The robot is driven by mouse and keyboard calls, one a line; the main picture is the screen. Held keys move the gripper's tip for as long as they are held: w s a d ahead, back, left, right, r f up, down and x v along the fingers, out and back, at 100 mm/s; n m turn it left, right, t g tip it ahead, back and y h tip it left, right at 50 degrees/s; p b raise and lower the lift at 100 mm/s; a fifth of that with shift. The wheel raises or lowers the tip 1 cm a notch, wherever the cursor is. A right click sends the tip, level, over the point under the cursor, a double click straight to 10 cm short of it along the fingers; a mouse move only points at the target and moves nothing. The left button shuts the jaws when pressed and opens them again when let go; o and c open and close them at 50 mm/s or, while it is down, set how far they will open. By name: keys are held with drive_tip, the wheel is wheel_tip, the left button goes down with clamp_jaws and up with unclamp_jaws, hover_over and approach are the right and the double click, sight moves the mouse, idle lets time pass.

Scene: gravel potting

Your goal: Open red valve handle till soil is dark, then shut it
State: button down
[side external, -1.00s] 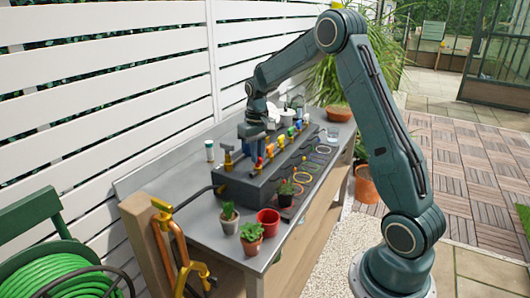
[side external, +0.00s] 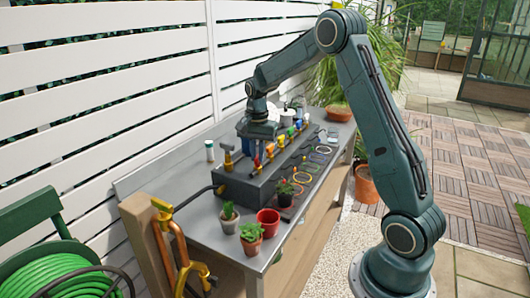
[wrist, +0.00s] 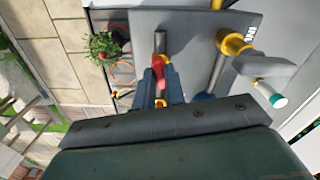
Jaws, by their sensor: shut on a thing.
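The red valve handle (side external: 257,161) sits on top of the dark valve block (side external: 232,186) on the bench. In the wrist view the red handle (wrist: 159,70) lies between the tips of my blue fingers. My gripper (wrist: 161,82) is shut on it, pointing down at the block. In the side view the gripper body hides part of the handles behind it. A small green plant (side external: 284,187) in a dark pot stands in front of the block. The plant also shows in the wrist view (wrist: 102,46). The colour of its soil cannot be made out.
Blue, yellow and orange handles stand along the block beside the red one. Coloured rings (side external: 302,178) lie along its front. A brass tap (side external: 228,160) stands at the near end. An empty-looking red pot (side external: 268,221) and two potted plants stand at the bench's near end.

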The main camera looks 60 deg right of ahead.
drive_tip(key=shift+m, duration=1.3)
drive_tip(key=shift+r, duration=0.1)
drive_tip(key=c, duration=1.5)
unclamp_jaws()
drive_tip(key=shift+o, duration=0.2)
wheel_tip(320, 180, up, 14)
